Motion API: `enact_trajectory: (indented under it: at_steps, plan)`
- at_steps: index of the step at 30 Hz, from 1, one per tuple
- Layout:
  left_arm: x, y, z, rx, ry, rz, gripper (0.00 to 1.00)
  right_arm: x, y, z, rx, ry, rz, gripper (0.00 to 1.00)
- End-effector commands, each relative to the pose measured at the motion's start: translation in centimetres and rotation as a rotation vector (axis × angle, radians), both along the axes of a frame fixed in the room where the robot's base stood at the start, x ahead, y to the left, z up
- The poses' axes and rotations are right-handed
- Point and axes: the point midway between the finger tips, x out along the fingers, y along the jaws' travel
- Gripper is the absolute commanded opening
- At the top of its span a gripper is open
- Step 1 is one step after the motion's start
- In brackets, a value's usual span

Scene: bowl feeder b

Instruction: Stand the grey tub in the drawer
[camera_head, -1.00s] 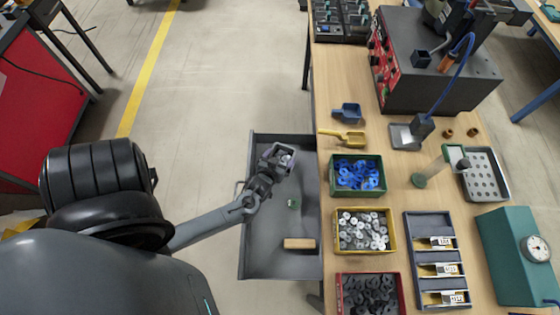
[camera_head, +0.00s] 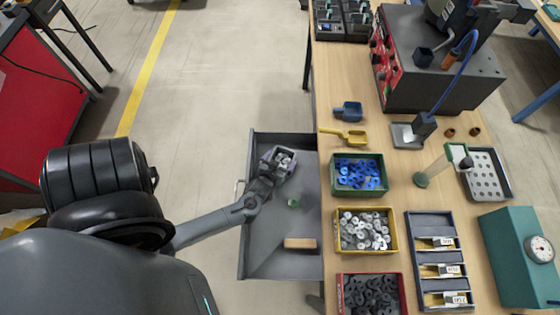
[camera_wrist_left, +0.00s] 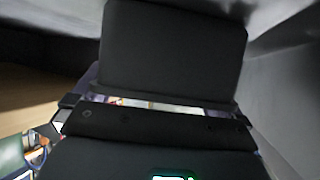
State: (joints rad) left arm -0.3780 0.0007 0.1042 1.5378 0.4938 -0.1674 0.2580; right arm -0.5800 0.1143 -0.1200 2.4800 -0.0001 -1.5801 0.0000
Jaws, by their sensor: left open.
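The grey tub (camera_head: 283,159) is in the upper part of the open grey drawer (camera_head: 262,232), with several small pale parts inside. It looks upright, but its base is hidden, so I cannot tell how it rests. My left gripper (camera_head: 275,164) is open at the tub's lower-left side, close to it or touching it. In the left wrist view my dark gripper parts fill the middle. A thin strip of the tub's contents (camera_wrist_left: 150,104) shows between them. My right gripper is not in view.
A small green item (camera_head: 293,202) and a wooden block (camera_head: 300,243) lie in the drawer, below the tub.

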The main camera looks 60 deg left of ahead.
Motion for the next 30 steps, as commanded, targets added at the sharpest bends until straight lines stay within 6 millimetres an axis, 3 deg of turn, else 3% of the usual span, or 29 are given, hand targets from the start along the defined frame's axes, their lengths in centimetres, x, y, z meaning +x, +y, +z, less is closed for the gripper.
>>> enact_trajectory:
  at_steps: [5,22,30]
  plan:
    - [-0.7,-0.6,0.8,-0.001,0.000,-0.001,1.00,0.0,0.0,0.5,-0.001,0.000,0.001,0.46]
    - [-7.1,-5.7,5.3,0.000,0.001,0.001,1.00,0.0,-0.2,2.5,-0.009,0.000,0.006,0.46]
    - [-7.2,-7.2,6.4,-0.032,0.019,-0.029,1.00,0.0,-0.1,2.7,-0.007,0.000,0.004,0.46]
